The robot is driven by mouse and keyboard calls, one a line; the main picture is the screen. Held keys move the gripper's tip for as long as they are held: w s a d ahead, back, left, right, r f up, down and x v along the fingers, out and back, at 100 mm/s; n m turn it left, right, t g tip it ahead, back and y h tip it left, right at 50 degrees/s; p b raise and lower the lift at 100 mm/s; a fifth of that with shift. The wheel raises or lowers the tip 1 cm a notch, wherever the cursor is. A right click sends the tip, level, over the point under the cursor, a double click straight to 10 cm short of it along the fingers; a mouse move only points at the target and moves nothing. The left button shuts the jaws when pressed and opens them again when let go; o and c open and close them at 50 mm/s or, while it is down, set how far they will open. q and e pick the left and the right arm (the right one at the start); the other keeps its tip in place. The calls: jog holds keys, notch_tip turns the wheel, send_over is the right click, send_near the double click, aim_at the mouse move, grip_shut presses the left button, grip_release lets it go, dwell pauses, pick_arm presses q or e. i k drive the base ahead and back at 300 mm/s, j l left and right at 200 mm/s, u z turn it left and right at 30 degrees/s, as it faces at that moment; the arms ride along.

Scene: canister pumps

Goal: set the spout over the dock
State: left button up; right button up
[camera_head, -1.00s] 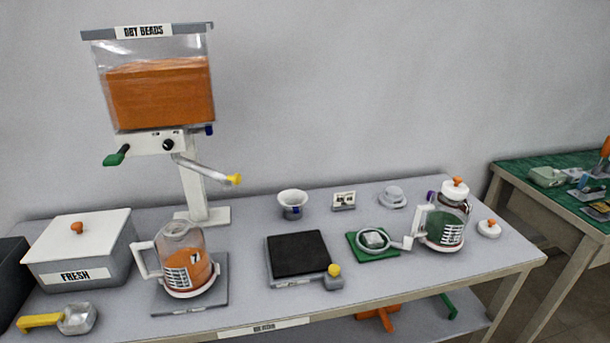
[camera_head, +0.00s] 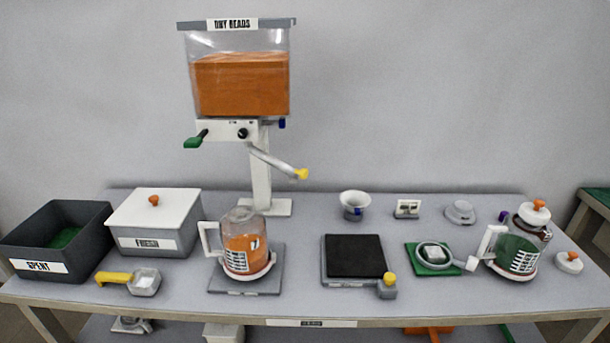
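The tip hangs right of a glass jug (camera_head: 243,245) of orange beads, which stands on a grey plate (camera_head: 218,281). A black pad (camera_head: 354,256) with a yellow knob (camera_head: 389,279) lies further right. No label tells which of these is the dock. Neither of my grippers shows.
A green lever (camera_head: 194,142) sits on the dispenser's left. A SPENT bin (camera_head: 34,265), lidded white box (camera_head: 155,240) and yellow-handled scoop (camera_head: 140,282) stand left. Right are a white cup (camera_head: 354,204), a ring tool (camera_head: 435,258) on a green mat and a green-filled jug (camera_head: 514,253).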

aim_at(292, 173)
jog(key=i+l+u, duration=0.15)
jog(key=l, duration=0.15)
jog(key=i+l+u, duration=0.1)
jog(key=l, duration=0.25)
jog(key=i+l+u, duration=0.15)
jog(key=l, duration=0.2)
jog(key=i+l+u, duration=0.15)
jog(key=l, duration=0.2)
